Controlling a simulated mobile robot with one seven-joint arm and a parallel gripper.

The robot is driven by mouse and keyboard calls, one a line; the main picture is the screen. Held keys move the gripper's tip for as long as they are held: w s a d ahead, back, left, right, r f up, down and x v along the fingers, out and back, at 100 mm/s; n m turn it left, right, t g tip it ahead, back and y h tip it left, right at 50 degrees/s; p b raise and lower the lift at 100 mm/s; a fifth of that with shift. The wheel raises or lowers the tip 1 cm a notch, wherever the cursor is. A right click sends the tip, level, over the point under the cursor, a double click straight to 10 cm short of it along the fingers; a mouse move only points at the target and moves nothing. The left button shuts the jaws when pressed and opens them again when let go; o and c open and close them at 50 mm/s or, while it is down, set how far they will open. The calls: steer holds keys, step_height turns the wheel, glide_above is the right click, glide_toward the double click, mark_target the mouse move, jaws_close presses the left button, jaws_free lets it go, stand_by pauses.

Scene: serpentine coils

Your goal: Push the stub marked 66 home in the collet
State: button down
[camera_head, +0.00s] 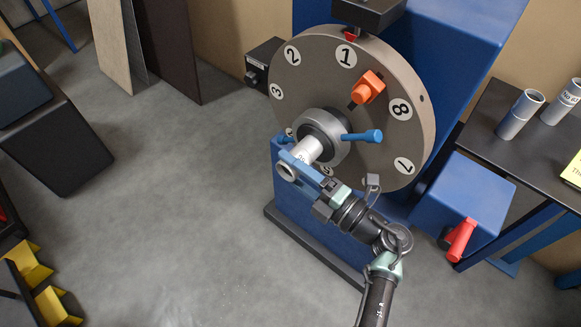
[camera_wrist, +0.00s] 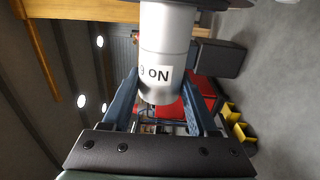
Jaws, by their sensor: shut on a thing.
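My gripper (camera_head: 298,163) is shut on a pale grey cylindrical stub (camera_head: 308,148). Its two blue fingers lie on either side of the stub in the wrist view (camera_wrist: 164,88). The stub (camera_wrist: 168,30) has a white label with "NO" and part of a digit, turned over; the full number cannot be read. The stub's far end meets the dark-ringed grey collet (camera_head: 330,130) at the middle of the round numbered plate. How deep it sits is hidden. Its near end sticks out past the fingers. A blue handle (camera_head: 362,136) sticks out right of the collet.
The numbered plate (camera_head: 388,75) carries an orange block (camera_head: 366,88) above the collet. A blue box with a red handle (camera_head: 461,240) stands at the right. Two grey tubes (camera_head: 519,116) (camera_head: 562,102) stand on a dark table.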

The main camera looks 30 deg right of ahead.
mark_target(310, 164)
steer(key=shift+w+d, duration=0.1)
steer(key=shift+d, duration=0.1)
steer(key=shift+w+d+b, duration=0.2)
steer(key=shift+d+b, duration=0.3)
steer(key=shift+d, duration=0.1)
steer(key=shift+w+d+b, duration=0.2)
steer(key=shift+d+b, duration=0.25)
steer(key=shift+d, duration=0.1)
steer(key=shift+w+d+r, duration=0.1)
steer(key=shift+d, duration=0.2)
steer(key=shift+c, duration=0.5)
jaws_free()
steer(key=shift+a, duration=0.1)
